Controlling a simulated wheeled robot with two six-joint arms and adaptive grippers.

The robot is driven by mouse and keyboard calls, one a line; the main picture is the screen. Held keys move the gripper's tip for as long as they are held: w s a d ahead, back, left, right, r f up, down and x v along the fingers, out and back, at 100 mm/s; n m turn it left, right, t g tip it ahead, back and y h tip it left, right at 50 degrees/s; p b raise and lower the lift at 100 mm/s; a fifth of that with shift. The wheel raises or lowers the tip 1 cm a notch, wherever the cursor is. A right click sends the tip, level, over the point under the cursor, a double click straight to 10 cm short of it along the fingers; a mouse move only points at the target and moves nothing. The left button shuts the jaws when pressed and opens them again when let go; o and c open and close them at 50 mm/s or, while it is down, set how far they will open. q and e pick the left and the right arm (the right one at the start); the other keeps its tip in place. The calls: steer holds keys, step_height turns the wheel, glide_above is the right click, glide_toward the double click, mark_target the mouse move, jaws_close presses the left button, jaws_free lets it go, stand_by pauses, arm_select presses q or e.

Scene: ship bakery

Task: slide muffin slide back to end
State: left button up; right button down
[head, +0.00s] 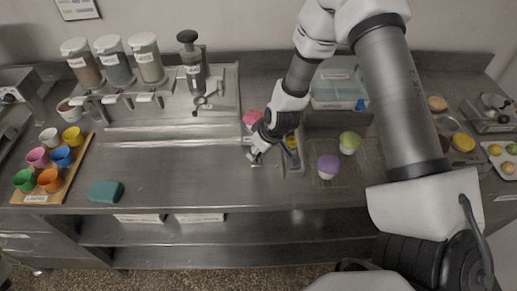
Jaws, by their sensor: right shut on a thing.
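My right gripper (255,156) points down and left, shut on a small metal part low over the bare steel counter, just left of a narrow tray. The part is mostly hidden by the fingers, so I cannot tell whether it belongs to the muffin slide. To its right, a purple muffin-like item (327,165) and a green one (349,142) stand apart in a shallow steel bay (312,127). My left gripper is not in view.
Dispensers (147,64) stand at the back left. A lidded greenish bin (335,75) stands behind the bay. The middle-left counter (180,170) is clear.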

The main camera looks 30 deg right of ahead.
steer(key=shift+s+f, duration=0.25)
steer(key=shift+s, duration=0.05)
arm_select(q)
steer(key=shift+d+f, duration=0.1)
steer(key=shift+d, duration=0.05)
arm_select(e)
steer(key=c, duration=0.8)
jaws_free()
steer(key=shift+d, duration=0.1)
steer(key=shift+w+d, duration=0.2)
steer(key=shift+w, duration=0.05)
steer(key=shift+r, duration=0.2)
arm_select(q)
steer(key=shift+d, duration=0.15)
arm_select(e)
steer(key=v, duration=1.1)
steer(key=shift+s+d+r, duration=0.15)
steer(key=shift+s+r, duration=0.05)
